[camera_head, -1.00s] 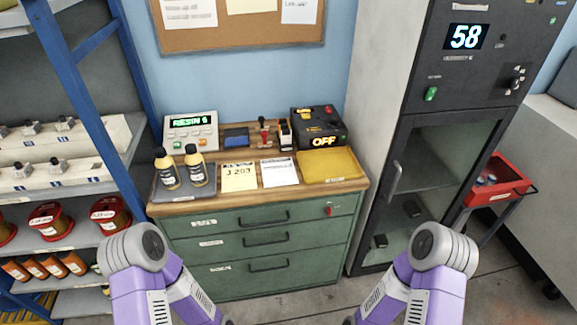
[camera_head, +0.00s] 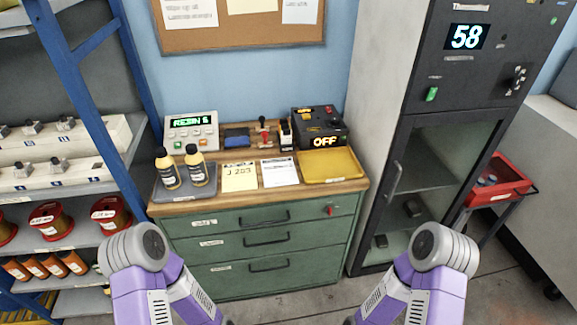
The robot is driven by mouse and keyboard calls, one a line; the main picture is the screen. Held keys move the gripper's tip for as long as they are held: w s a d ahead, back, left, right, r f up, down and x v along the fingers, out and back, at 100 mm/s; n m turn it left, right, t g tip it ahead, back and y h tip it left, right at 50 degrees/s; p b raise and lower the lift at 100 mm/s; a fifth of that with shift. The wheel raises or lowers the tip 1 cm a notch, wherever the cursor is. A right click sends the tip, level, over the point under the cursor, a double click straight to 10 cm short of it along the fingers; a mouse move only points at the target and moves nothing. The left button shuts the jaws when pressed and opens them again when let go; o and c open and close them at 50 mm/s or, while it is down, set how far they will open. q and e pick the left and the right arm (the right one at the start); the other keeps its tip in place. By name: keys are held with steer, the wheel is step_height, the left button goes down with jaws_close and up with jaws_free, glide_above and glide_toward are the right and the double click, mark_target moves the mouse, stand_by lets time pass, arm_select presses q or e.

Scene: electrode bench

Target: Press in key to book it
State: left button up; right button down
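A grey keypad box (camera_head: 191,131) stands at the back left of the wooden bench top and its green display reads something like "RESIN 6". A few small coloured keys show on its front, among them a green one at lower left and an orange one at lower right. Which key is the "in" key is too small to read. Two dark bottles with yellow caps, one of them here (camera_head: 168,169), stand on a grey tray (camera_head: 160,194) in front of the box. My two purple and grey arms come in at the bottom; both grippers are out of the picture.
The bench also holds a yellow note (camera_head: 239,177), a white sheet (camera_head: 280,171), a yellow tray (camera_head: 331,164), a stamp and blue pad, and a black box (camera_head: 319,127) showing "OFF". A blue-framed shelf stands left, a grey cabinet (camera_head: 413,185) showing 58 right.

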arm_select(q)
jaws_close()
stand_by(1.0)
